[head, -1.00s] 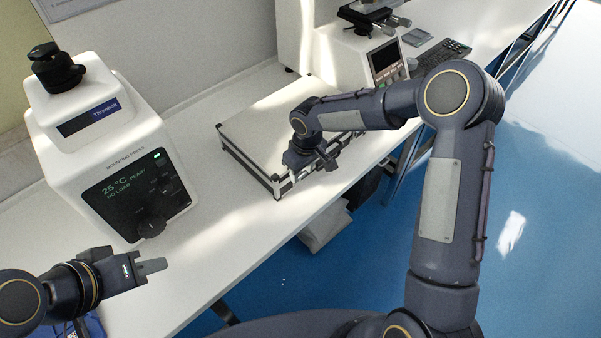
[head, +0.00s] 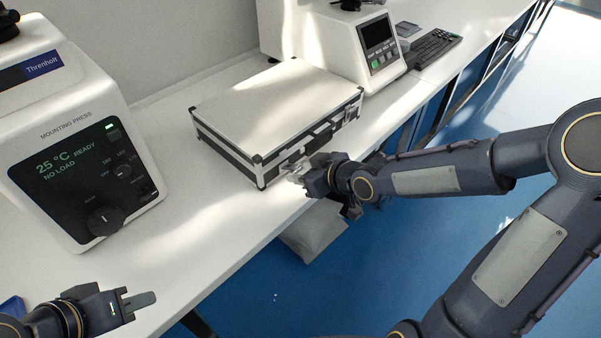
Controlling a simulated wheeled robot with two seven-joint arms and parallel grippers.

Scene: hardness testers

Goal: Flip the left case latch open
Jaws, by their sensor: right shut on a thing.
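The closed silver case (head: 270,100) with dark edging and metal corners lies on the white bench. Its front faces the bench edge, with a dark handle (head: 322,134) in the middle and a right latch (head: 351,115) beyond it. My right gripper (head: 297,173) is at the left part of the case front, shut on the left latch there; its fingers largely hide the latch, so its position cannot be told. My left gripper (head: 140,300) hangs at the lower left, away from the case; its fingers overlap in view and their opening cannot be told.
A white mounting press (head: 75,130) stands on the bench at left. A white tester (head: 345,50) with a screen stands behind the case, with a keyboard (head: 435,48) beyond. A pale bag-like object (head: 315,230) is below the bench edge. The bench between press and case is clear.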

